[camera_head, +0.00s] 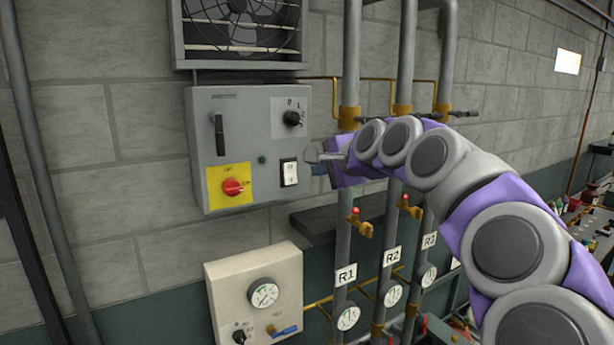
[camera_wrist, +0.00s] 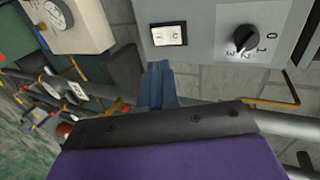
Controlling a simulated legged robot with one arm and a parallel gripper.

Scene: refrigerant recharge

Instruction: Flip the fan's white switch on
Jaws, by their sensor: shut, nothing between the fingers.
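The fan's white rocker switch (camera_head: 289,172) sits at the lower right of the grey control box (camera_head: 240,110) on the wall. In the wrist view the switch (camera_wrist: 168,34) shows near the top, ahead of my fingers. My gripper (camera_head: 318,157) is shut and empty, just to the right of the switch in the head view. In the wrist view my gripper (camera_wrist: 158,68) points toward the panel just below the switch; I cannot tell whether it touches. The fan (camera_head: 240,22) is behind a grille above the box. Whether the switch is on is too small to tell.
The box also carries a black rotary knob (camera_head: 292,118), a black handle (camera_head: 220,134) and a red knob on a yellow plate (camera_head: 233,187). Vertical pipes (camera_head: 349,250) with valves stand at the right. A beige gauge box (camera_head: 225,285) is below.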

